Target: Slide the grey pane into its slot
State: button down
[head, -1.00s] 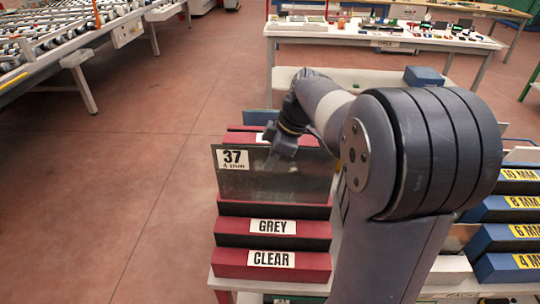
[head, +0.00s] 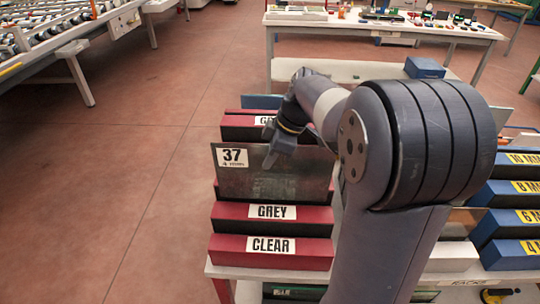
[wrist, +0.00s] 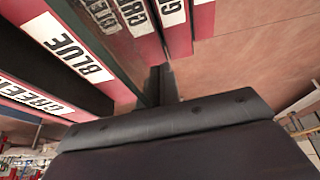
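The grey pane (head: 250,182) is a dark, see-through sheet with a white "37 4 mm" label at its upper left corner. It stands roughly upright behind the red block labelled GREY (head: 225,216). In the head view my gripper (head: 275,158) is at the pane's top edge, apparently shut on it. The wrist view shows the fingers (wrist: 162,86) close together, with the pane's dark edge-on strip (wrist: 116,52) running from them. Whether the pane's lower edge is inside the slot cannot be told.
The red block labelled CLEAR (head: 225,250) is in front of GREY. The wrist view shows blocks labelled BLUE (wrist: 65,46) and GREEN (wrist: 35,98) beside the pane. Blue thickness-labelled blocks (head: 495,222) stand at right. Open floor (head: 130,170) lies to the left.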

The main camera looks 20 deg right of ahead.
jog(key=shift+f+b, duration=2.4)
jog(key=shift+f, duration=0.85)
jog(key=shift+f+b, duration=0.35)
jog(key=shift+f, duration=0.05)
jog(key=c, duration=1.6)
grip_release()
jog(key=shift+o, duration=0.2)
jog(key=p, duration=0.1)
send_near(270, 178)
jog(key=shift+s+d+r, duration=0.1)
jog(key=shift+d+r, duration=0.15)
jog(key=shift+f, duration=0.1)
